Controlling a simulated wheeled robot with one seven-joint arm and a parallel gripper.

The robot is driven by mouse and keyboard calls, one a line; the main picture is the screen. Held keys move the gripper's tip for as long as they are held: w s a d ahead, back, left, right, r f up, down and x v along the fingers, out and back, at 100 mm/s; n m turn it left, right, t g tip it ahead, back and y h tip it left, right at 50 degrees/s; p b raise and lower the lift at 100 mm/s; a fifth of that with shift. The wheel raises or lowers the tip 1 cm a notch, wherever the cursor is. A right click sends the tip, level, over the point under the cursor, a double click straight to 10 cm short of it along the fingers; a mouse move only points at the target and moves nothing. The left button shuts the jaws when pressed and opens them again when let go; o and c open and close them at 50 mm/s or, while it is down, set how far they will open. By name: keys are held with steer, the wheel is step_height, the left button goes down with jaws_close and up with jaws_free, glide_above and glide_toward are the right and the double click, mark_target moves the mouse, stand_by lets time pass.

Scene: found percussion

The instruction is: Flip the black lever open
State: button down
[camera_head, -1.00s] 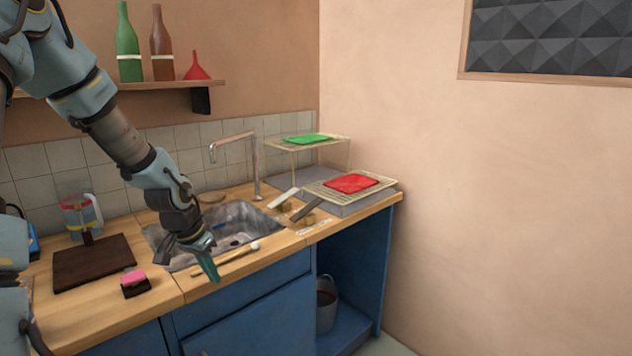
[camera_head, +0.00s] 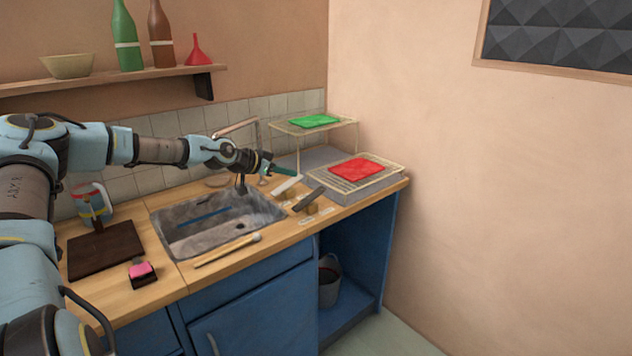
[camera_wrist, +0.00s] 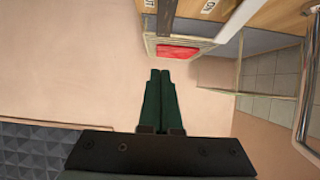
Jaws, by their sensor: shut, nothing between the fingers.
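The black lever (camera_head: 309,199) sits on a small wooden block at the right of the sink, on the counter. My gripper (camera_head: 288,172) has dark green fingers and points right, behind and above the levers and apart from the black one. In the wrist view its fingers (camera_wrist: 160,76) are together and empty.
The sink (camera_head: 215,222) lies below my forearm, with a faucet (camera_head: 238,127) behind. A wire rack with a red cloth (camera_head: 356,169) and a raised rack with a green cloth (camera_head: 314,121) stand at the right.

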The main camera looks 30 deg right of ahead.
steer(key=shift+w+r, duration=0.15)
steer(key=shift+w, duration=0.05)
steer(key=b, duration=0.6)
glide_toward(323, 188)
steer(key=d, duration=0.2)
steer(key=w+d+r, duration=0.1)
steer(key=shift+d, duration=0.35)
steer(key=shift+w+d+f+b, duration=0.1)
steer(key=shift+d+f+b, duration=0.15)
steer(key=shift+f, duration=0.7)
steer(key=shift+d+f+b, duration=0.1)
steer(key=shift+d+f, duration=0.25)
steer(key=shift+f, duration=0.6)
